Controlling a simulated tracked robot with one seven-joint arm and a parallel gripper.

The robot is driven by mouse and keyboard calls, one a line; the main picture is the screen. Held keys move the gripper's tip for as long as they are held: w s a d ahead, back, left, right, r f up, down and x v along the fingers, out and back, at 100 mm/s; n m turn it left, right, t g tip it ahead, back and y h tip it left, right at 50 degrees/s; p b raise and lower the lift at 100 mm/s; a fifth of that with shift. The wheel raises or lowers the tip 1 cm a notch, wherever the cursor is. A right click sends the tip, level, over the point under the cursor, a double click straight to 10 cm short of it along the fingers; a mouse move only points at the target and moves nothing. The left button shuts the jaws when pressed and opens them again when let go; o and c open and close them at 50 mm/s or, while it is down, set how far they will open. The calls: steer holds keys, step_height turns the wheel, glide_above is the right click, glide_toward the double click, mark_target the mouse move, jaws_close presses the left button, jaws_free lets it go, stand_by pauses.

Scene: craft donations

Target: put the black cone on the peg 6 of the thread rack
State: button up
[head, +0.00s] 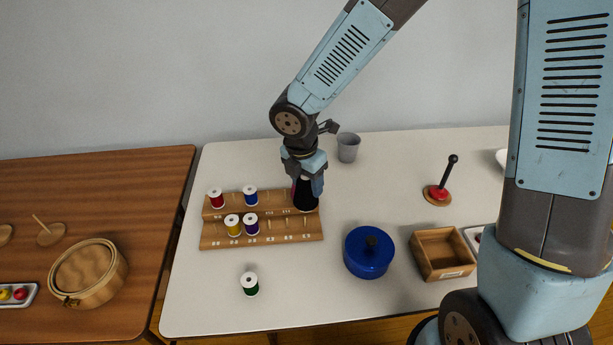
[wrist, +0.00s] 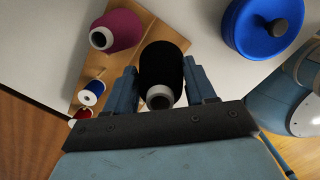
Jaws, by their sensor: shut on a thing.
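The black cone (head: 306,200) is upright between the fingers of my gripper (head: 308,184), at the right end of the thread rack's upper row. In the wrist view, my gripper (wrist: 160,88) has one finger on each side of the black cone (wrist: 163,60), with its pale tip toward the camera. The wooden thread rack (head: 215,240) has two stepped rows of pegs with small labels. The cone's base and the peg under it are hidden, so I cannot tell whether it is seated or above a peg.
A magenta cone (wrist: 122,28) stands close beside the black cone. Red (head: 216,198), blue (head: 250,195), yellow (head: 233,225) and purple (head: 251,224) spools are on the rack. A green spool (head: 249,284), blue pot (head: 369,254), wooden box (head: 440,270) and grey cup (head: 348,147) stand around it.

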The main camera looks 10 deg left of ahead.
steer(key=shift+s+a+f, duration=0.1)
steer(key=shift+a+f, duration=0.05)
steer(key=shift+f, duration=0.6)
steer(key=shift+s+a+f, duration=0.1)
steer(key=shift+f, duration=0.95)
steer(key=shift+d, duration=0.1)
steer(key=shift+f, duration=1.8)
steer(key=o, duration=1.2)
